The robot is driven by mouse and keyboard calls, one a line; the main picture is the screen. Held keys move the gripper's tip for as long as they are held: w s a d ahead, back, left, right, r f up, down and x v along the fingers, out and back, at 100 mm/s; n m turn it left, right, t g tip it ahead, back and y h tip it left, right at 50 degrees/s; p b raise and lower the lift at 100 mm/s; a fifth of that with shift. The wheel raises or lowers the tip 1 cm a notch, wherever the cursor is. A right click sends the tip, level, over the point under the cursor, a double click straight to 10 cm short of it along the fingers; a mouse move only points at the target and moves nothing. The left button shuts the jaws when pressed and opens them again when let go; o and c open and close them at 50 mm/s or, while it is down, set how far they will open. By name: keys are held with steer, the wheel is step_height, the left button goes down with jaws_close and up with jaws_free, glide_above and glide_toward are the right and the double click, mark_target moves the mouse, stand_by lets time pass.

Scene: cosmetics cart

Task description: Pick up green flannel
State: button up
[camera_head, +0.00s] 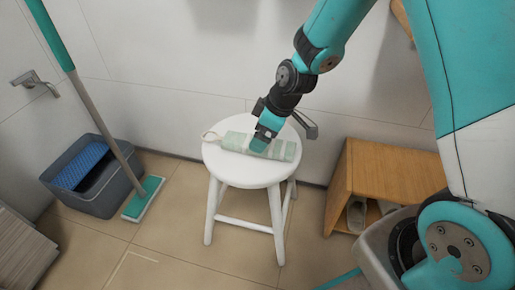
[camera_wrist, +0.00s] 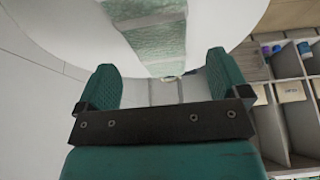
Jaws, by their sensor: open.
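The green flannel (camera_head: 236,141), pale green with lighter stripes and a white loop at its left end, lies on the white round stool (camera_head: 228,170). My gripper (camera_head: 261,145) is right over the flannel's right half, pointing down and covering part of it. In the wrist view, the open fingers of my gripper (camera_wrist: 160,66) stand apart, with the flannel (camera_wrist: 157,40) beyond and between their tips. Whether the fingers touch the flannel cannot be told. The stool's white seat (camera_wrist: 75,28) shows around it.
A grey bucket (camera_head: 103,196) with a blue insert and a mop (camera_head: 143,198) stand left of the stool. A wooden cabinet (camera_head: 390,165) is to the right. Shelves (camera_wrist: 290,85) show at right in the wrist view.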

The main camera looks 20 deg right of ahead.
mark_target(246, 143)
steer(key=x, duration=0.2)
steer(key=b+x, duration=0.1)
steer(key=x, duration=0.1)
steer(key=shift+s+d+b, duration=0.15)
steer(key=shift+d+b, duration=0.1)
steer(key=shift+b, duration=0.05)
steer(key=c, duration=1)
steer(key=shift+r, duration=0.2)
